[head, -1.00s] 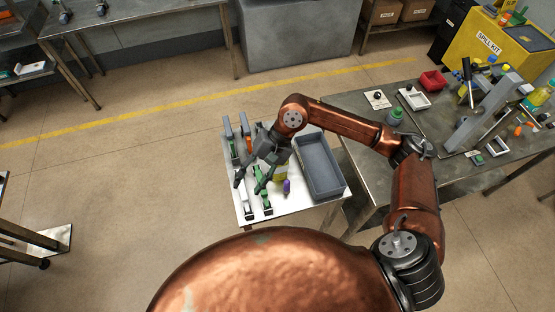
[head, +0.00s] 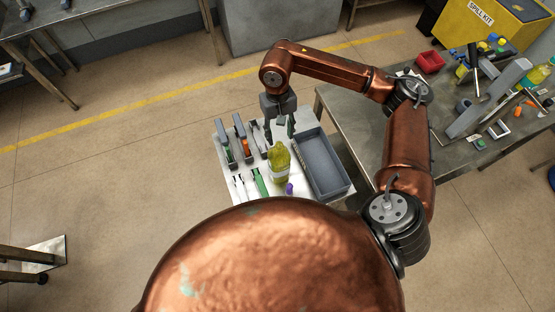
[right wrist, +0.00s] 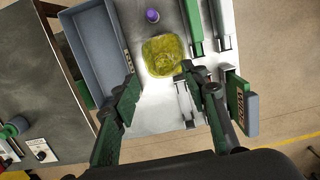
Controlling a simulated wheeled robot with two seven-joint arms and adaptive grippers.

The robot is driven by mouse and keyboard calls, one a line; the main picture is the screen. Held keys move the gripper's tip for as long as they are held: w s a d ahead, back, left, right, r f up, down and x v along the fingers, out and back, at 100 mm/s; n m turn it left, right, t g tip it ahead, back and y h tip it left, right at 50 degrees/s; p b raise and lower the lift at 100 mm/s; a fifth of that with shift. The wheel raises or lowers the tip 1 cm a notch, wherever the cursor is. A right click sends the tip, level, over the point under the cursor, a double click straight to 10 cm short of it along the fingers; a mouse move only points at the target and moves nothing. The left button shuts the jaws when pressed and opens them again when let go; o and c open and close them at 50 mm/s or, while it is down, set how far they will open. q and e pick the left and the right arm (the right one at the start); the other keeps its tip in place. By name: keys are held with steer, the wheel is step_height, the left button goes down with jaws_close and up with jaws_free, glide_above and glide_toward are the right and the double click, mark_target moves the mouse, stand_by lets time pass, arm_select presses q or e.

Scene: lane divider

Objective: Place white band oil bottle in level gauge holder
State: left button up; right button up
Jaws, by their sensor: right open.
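A yellow-green oil bottle (head: 279,160) with a pale band stands upright on a small white table. It also shows from above in the right wrist view (right wrist: 165,57). My right gripper (head: 280,131) is open and empty, pointing down just behind the bottle. In the right wrist view its fingers (right wrist: 162,80) are spread, with the bottle ahead, between and beyond the tips. Slotted holders with green and grey parts stand left of the bottle; a labelled one (right wrist: 240,105) is at the right of the wrist view, its lettering unreadable. I cannot tell which is the level gauge holder. My left gripper is not in view.
A grey tray (head: 345,184) lies right of the bottle, near my right gripper. A small purple-capped item (head: 289,189) is in front of the bottle. A cluttered metal bench (head: 450,148) with a red bin (head: 430,62) stands to the right. Open floor lies left.

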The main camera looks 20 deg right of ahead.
mark_target(279, 144)
steer(key=f, duration=0.1)
steer(key=f+p, duration=0.1)
steer(key=p, duration=0.1)
steer(key=shift+s+a+f, duration=0.35)
steer(key=shift+s+f, duration=0.05)
step_height(279, 144, down, 2)
steer(key=shift+f+p, duration=0.15)
steer(key=shift+p, duration=0.15)
steer(key=shift+f, duration=0.3)
steer(key=shift+c, duration=1.1)
steer(key=c, duration=0.6)
jaws_close()
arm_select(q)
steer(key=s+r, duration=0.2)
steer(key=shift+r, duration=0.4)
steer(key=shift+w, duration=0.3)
